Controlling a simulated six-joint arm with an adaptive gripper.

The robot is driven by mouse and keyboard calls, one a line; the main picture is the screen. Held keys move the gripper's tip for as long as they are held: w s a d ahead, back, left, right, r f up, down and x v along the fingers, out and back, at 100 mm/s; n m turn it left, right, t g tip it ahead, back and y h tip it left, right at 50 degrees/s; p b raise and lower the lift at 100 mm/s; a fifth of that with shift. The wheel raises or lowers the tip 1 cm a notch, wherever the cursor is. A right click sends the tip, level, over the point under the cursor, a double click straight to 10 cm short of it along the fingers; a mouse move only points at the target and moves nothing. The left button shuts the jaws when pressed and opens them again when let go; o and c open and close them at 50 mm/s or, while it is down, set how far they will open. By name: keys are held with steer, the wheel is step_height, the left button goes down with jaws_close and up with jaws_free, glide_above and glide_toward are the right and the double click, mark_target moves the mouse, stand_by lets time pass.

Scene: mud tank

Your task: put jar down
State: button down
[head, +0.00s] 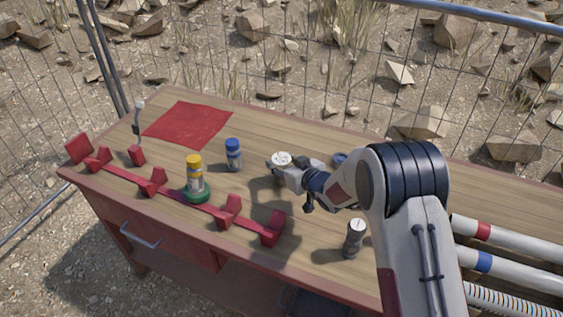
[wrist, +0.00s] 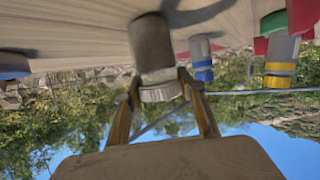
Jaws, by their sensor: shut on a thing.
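My gripper (head: 276,168) is shut on a grey jar with a pale lid (head: 281,158), over the middle of the wooden workbench (head: 305,235). In the wrist view, which is upside down, the two fingers (wrist: 160,86) sit on either side of the jar near its lid, and its grey body (wrist: 152,45) points toward the bench top. The jar looks about upright. Its base is close to the bench, with a shadow beside it; I cannot tell whether it touches.
A blue-capped jar (head: 233,154) stands left of my gripper. A yellow-capped jar (head: 195,172) stands on a green base (head: 196,195) by the red rack (head: 160,184). Another grey jar (head: 354,240) stands near the front. A red cloth (head: 188,124) lies back left; bare wood surrounds it.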

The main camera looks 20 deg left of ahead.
steer(key=c, duration=1.3)
jaws_free()
steer(key=shift+f, duration=0.1)
steer(key=shift+o, duration=0.2)
steer(key=shift+s+d+r, duration=0.25)
steer(key=shift+d+r, duration=0.1)
steer(key=shift+d, duration=0.05)
steer(key=v, duration=1.1)
